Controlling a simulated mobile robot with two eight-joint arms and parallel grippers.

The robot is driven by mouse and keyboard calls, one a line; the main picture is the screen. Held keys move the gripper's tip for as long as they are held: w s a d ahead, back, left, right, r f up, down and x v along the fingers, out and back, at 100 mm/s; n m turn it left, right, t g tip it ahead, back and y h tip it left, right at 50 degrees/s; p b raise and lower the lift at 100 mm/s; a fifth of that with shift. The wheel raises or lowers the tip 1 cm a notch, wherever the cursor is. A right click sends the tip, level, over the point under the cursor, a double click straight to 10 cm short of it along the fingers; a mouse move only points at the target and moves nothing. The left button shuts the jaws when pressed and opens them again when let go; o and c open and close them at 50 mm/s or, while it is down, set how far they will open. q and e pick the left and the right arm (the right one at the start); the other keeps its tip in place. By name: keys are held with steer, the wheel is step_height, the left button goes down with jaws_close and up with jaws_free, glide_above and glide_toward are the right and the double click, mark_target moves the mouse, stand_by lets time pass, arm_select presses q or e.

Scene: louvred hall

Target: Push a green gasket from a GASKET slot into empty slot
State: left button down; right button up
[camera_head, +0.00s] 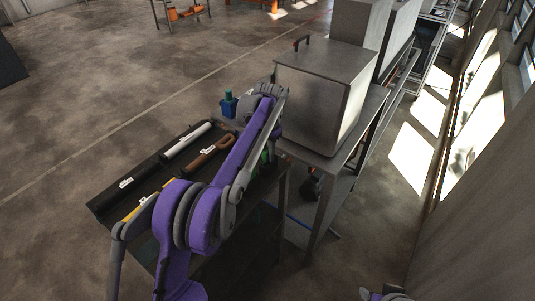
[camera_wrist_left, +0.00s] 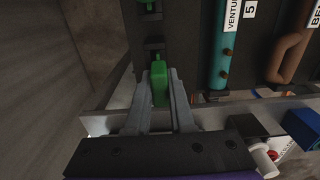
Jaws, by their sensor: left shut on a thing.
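In the left wrist view, my left gripper (camera_wrist_left: 160,76) is shut on a green gasket (camera_wrist_left: 159,88), a small upright block between the two grey fingers. It is at the near edge of a dark board (camera_wrist_left: 185,45). Another green piece (camera_wrist_left: 148,4) sits further up the same column, cut by the top edge. In the head view, my purple left arm reaches over the board and hides most of this spot; a bit of green (camera_head: 265,157) shows beside the arm.
A teal tube (camera_wrist_left: 222,45) labelled VENTURI and a brown bent pipe (camera_wrist_left: 287,50) lie right of the column. A blue block (camera_wrist_left: 303,128) is at lower right. In the head view, a metal box (camera_head: 310,85) stands close behind my arm; open floor lies left.

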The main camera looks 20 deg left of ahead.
arm_select(q)
steer(key=shift+a+r, duration=0.1)
steer(key=shift+a, duration=0.1)
arm_select(e)
steer(key=shift+r, duration=0.1)
arm_select(q)
steer(key=shift+w+r+p, duration=0.1)
steer(key=shift+r+p, duration=2.05)
steer(key=shift+r, duration=3.05)
steer(key=shift+f, duration=0.15)
arm_select(e)
steer(key=w+r, duration=0.3)
steer(key=r, duration=0.3)
steer(key=shift+w+t, duration=0.2)
steer(key=shift+t, duration=0.1)
steer(key=shift+a, duration=0.1)
